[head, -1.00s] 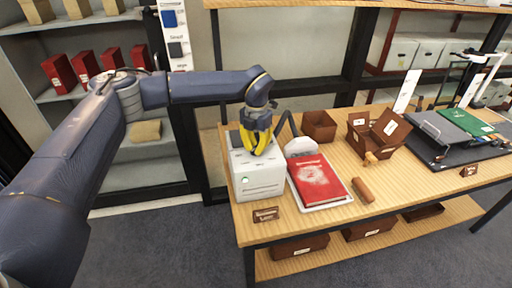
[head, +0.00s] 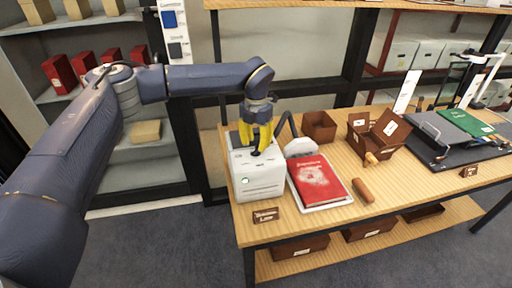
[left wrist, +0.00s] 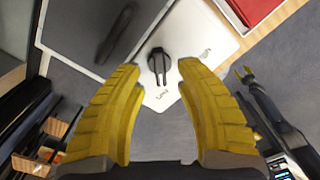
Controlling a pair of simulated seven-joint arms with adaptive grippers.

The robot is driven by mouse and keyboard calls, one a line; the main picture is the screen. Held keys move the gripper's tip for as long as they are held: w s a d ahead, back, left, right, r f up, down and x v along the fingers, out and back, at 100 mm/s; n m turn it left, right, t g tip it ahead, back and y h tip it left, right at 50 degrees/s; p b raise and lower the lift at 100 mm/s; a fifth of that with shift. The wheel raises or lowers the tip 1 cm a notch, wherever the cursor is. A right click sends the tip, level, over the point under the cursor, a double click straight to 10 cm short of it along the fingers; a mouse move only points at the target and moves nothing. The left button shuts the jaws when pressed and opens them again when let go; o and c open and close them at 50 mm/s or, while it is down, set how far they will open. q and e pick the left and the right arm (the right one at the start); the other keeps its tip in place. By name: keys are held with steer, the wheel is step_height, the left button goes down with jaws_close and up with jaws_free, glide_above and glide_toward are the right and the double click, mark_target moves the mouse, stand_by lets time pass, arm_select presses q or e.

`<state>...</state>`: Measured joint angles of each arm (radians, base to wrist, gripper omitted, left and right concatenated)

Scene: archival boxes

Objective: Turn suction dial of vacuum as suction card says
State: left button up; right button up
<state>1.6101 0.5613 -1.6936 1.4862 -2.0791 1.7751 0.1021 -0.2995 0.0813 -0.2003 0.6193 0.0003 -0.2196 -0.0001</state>
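The vacuum (head: 260,182) is a white box at the table's left end. Its black suction dial (left wrist: 158,66) stands on the white top in the left wrist view, with "Low" printed below it and a second label, apparently "High", to its right. The dial's narrow grip runs roughly up and down in that picture. The suction card (head: 265,215) at the table's front edge seems to read "Low". My left gripper (head: 257,148) points down over the vacuum's top. Its yellow fingers (left wrist: 159,70) are apart on either side of the dial, without visible contact.
A red book (head: 319,182) lies on a white tray right of the vacuum. A dark hose (head: 284,123) rises behind it. A brown roller (head: 363,190), brown boxes (head: 376,132) and a dark mat (head: 440,152) stand farther right. Shelves are behind.

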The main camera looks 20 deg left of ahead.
mark_target(256, 148)
arm_select(q)
step_height(256, 148, up, 10)
steer(key=shift+f, duration=0.25)
stand_by(0.4)
